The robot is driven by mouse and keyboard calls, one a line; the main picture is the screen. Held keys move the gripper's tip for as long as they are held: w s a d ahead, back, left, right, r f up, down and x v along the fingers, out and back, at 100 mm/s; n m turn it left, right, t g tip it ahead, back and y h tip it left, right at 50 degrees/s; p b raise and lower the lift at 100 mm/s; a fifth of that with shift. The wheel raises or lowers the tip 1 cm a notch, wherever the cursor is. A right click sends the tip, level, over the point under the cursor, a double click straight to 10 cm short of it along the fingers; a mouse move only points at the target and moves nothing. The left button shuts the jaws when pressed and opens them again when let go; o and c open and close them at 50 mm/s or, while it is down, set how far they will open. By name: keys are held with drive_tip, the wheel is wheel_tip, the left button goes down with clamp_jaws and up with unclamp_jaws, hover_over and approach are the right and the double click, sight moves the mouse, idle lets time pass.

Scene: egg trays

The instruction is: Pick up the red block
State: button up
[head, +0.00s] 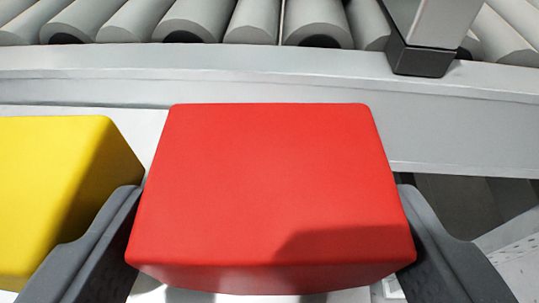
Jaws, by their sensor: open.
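The red block (268,185) fills the middle of the head view, with its top face and a thin strip of its near face showing. My gripper (270,205) is open, with one grey finger at the block's left side and the other at its right side. The block lies between the fingers. I cannot tell whether either finger touches it. The parts of the fingers beside and below the block are partly hidden by it.
A yellow block (45,190) stands close on the left, partly behind my left finger. A roller conveyor (250,22) with a light grey side rail (460,130) runs across the back. A grey post with a black foot (418,60) stands on the rail at the right.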

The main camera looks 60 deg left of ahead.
sight(266, 201)
drive_tip(key=x, duration=0.3)
drive_tip(key=shift+b, duration=0.3)
drive_tip(key=c, duration=0.8)
